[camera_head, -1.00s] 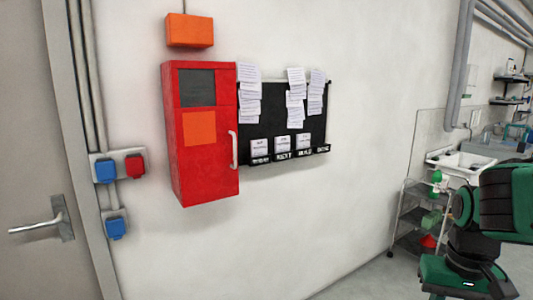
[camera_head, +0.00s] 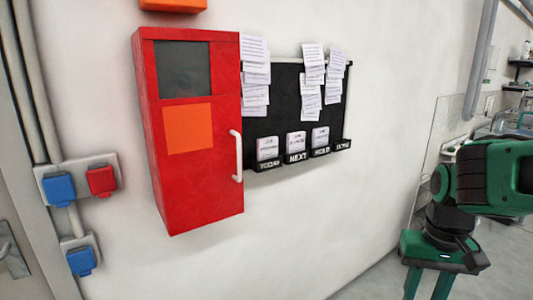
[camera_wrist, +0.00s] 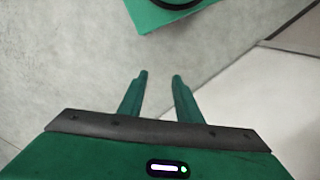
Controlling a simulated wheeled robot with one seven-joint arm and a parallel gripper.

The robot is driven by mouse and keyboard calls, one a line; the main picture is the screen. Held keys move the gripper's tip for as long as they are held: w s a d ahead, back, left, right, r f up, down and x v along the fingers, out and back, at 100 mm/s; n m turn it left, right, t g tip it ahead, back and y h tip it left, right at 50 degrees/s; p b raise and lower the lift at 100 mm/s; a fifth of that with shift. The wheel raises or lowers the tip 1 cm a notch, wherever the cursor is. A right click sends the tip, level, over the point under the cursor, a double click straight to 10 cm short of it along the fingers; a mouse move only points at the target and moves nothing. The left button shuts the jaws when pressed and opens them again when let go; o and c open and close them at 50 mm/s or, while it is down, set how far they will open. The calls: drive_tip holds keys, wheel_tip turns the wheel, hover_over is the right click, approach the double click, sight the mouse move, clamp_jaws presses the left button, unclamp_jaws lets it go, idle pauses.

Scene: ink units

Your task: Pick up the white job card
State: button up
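Three small white cards stand in the labelled slots of a black wall board (camera_head: 282,104): a left card (camera_head: 268,147) above TODAY, a middle card (camera_head: 296,142), and a right card (camera_head: 320,137) above HOLD. All look alike at this size, and their print is too small to read. My gripper (camera_head: 427,287) hangs at the lower right, well away from the board, pointing down. In the wrist view my gripper (camera_wrist: 159,76) has its two green fingers apart, with only floor between them.
A red wall cabinet (camera_head: 193,135) with a white handle stands out from the wall just left of the board and partly covers it. Paper sheets (camera_head: 312,78) hang on the board's upper part. Blue and red sockets (camera_head: 101,180) are at the left. The floor before the wall looks clear.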

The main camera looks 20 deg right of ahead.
drive_tip(key=shift+w+a, duration=0.1)
drive_tip(key=shift+a, duration=0.05)
drive_tip(key=shift+o, duration=1.2)
drive_tip(key=o, duration=0.5)
drive_tip(key=shift+s+r, duration=0.2)
drive_tip(key=o, duration=0.5)
drive_tip(key=w+n+t, duration=0.3)
drive_tip(key=w, duration=0.6)
drive_tip(key=shift+w+a, duration=0.3)
drive_tip(key=shift+a, duration=0.1)
drive_tip(key=n+t+y, duration=0.6)
drive_tip(key=n+t, duration=0.1)
drive_tip(key=t, duration=0.7)
approach(269, 142)
drive_tip(key=x, duration=0.5)
drive_tip(key=shift+w+d+f, duration=0.1)
drive_tip(key=shift+d+f, duration=0.05)
drive_tip(key=shift+h, duration=0.3)
drive_tip(key=shift+a+x, duration=0.1)
drive_tip(key=shift+x, duration=1.35)
drive_tip(key=shift+a+x, duration=0.15)
drive_tip(key=shift+x, duration=1.3)
